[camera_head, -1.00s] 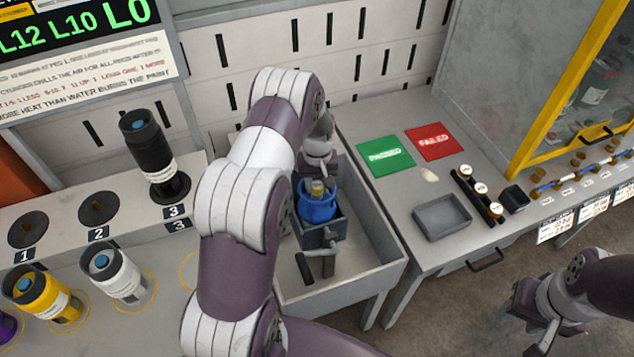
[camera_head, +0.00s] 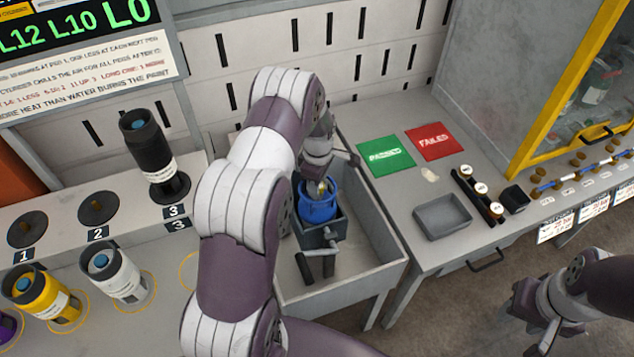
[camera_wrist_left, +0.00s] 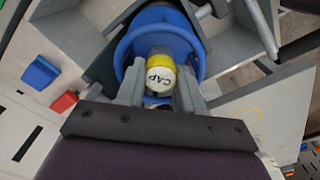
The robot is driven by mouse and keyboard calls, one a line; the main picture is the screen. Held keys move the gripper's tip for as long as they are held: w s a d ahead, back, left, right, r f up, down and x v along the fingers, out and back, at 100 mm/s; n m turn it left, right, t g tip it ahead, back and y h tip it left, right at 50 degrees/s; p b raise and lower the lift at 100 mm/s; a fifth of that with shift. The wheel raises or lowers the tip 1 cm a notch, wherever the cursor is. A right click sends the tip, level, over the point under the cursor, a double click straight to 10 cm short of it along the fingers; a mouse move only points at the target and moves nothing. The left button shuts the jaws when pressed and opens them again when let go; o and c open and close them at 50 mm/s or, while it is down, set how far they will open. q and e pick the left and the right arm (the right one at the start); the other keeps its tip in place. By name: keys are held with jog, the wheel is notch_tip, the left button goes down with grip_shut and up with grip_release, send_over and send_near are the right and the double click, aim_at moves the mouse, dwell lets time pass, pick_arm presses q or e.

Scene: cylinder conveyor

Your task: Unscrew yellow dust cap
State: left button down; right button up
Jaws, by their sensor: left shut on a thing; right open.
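The yellow dust cap (camera_wrist_left: 160,72) has a white top marked "CAP" and sits over the blue cylinder (camera_wrist_left: 200,50) in the left wrist view. My left gripper (camera_wrist_left: 158,92) is shut on the cap, with one finger on each side of it. In the head view the blue cylinder (camera_head: 318,203) stands upright in a grey vise (camera_head: 318,236) inside the tray bench, and my left gripper (camera_head: 321,180) comes down on it from above. My right gripper (camera_head: 532,318) is open and empty at the lower right, away from the bench.
A green PASSED mat (camera_head: 385,154), red FAILED mat (camera_head: 434,141) and grey tray (camera_head: 442,217) lie on the right table. Black (camera_head: 146,148), white (camera_head: 120,276) and yellow (camera_head: 40,294) cylinders stand at left. My left arm covers much of the middle.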

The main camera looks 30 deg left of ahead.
pick_arm(q)
jog(key=n, duration=1.2)
jog(key=shift+b, duration=0.3)
jog(key=c, duration=1.4)
grip_release()
jog(key=shift+r, duration=0.1)
grip_shut()
